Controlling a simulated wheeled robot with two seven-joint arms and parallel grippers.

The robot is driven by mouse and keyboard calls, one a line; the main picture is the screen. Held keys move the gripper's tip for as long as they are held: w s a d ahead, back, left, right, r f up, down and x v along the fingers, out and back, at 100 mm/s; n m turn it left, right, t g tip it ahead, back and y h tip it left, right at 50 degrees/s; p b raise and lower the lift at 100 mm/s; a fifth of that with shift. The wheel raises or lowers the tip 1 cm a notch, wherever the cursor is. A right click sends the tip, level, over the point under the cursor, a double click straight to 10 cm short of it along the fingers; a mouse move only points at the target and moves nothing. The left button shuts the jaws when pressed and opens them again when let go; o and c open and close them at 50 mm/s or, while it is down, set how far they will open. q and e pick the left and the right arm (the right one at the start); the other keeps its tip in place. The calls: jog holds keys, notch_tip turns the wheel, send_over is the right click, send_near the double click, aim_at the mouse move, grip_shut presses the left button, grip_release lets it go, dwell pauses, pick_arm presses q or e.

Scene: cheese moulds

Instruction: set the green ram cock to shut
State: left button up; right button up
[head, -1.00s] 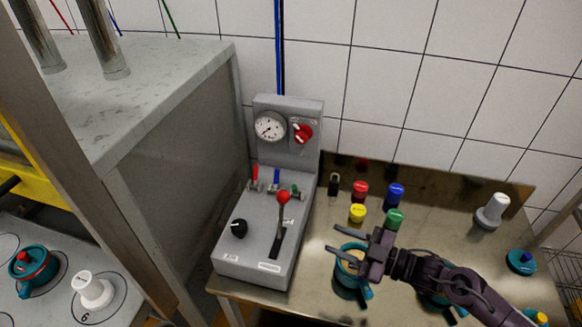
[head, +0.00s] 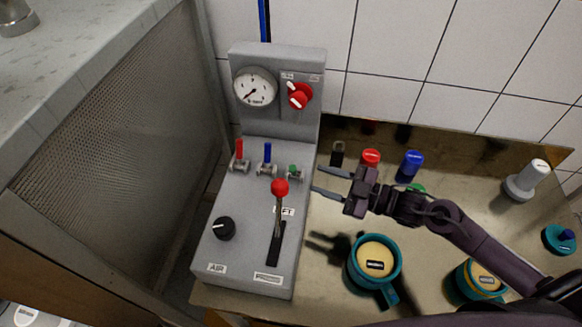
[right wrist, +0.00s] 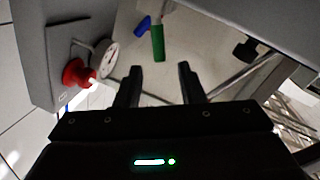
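The control box (head: 225,265) stands on the table with three small cocks in a row. The green ram cock (head: 294,171) is the rightmost; in the head view its handle looks short, unlike the upright red cock (head: 239,150) and blue cock (head: 267,153). In the right wrist view the green handle (right wrist: 158,43) shows whole, pointing toward the gap between my fingers. My right gripper (head: 316,180) is open and empty, its fingertips just right of the green cock, apart from it. The right wrist view also shows its spread fingers (right wrist: 159,80). My left gripper is not in view.
A red-knobbed lever (head: 280,188) rises just in front of the green cock. A gauge (head: 255,88) and red knob (head: 299,95) are on the upright panel. Teal moulds (head: 391,258) and several coloured pieces, including a red one (head: 370,157), stand to the right.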

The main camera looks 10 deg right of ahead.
aim_at(293, 171)
jog(key=x, duration=0.2)
jog(key=p+x, duration=0.1)
jog(key=x, duration=0.1)
jog(key=p+x, duration=0.1)
jog(key=x, duration=0.2)
jog(key=shift+w+f, duration=0.25)
jog(key=shift+f, duration=0.05)
jog(key=shift+w+a+f, duration=0.15)
jog(key=shift+w+a, duration=0.2)
jog(key=shift+w, duration=0.05)
jog(key=shift+s, duration=0.1)
grip_shut()
